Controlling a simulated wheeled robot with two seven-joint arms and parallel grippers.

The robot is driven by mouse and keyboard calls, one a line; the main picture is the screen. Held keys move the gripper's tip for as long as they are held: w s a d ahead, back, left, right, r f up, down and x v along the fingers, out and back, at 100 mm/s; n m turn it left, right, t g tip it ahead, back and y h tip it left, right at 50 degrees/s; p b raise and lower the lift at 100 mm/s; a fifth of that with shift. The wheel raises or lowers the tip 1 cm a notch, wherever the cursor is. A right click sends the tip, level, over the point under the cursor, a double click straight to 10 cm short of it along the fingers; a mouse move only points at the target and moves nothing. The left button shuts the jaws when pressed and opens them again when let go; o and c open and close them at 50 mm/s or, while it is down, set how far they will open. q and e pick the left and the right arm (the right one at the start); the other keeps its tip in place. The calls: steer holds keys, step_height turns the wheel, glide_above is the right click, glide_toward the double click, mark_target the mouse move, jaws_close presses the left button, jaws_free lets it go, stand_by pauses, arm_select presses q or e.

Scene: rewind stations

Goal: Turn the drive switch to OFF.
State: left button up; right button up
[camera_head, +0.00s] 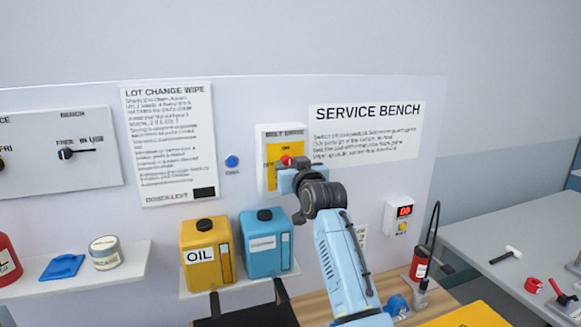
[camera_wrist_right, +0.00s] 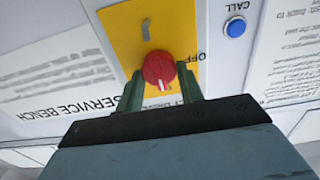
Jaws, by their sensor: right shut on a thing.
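The drive switch is a red round knob (camera_wrist_right: 159,70) on a yellow plate (camera_wrist_right: 130,30), with a white mark on its lower edge in the right wrist view. There the mark points toward the BELT DRIVE title, and the OFF label is to the knob's right. In the head view the knob (camera_head: 286,161) shows at the tip of my right arm, below the ON label on the white switch box (camera_head: 265,140). My right gripper (camera_wrist_right: 160,88) is shut on the knob, one finger on each side. The ON label is hidden in the wrist view.
A blue CALL button (camera_head: 232,161) is left of the switch box. A yellow oil can (camera_head: 205,262) and a blue can (camera_head: 265,255) stand on a shelf below. A red-display panel (camera_head: 399,217) is right of my arm. A grey table (camera_head: 520,235) is farther right.

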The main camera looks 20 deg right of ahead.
steer(key=shift+n, duration=0.3)
steer(key=n, duration=0.3)
steer(key=shift+n, duration=0.3)
steer(key=n, duration=0.4)
steer(key=shift+a+n, duration=0.1)
steer(key=shift+n, duration=0.2)
steer(key=shift+a+f+n, duration=0.1)
steer(key=shift+f+n, duration=0.05)
steer(key=shift+n, duration=2.1)
steer(key=shift+f+n, duration=0.1)
steer(key=shift+n, duration=2.15)
steer(key=o, duration=1)
steer(key=shift+f, duration=0.1)
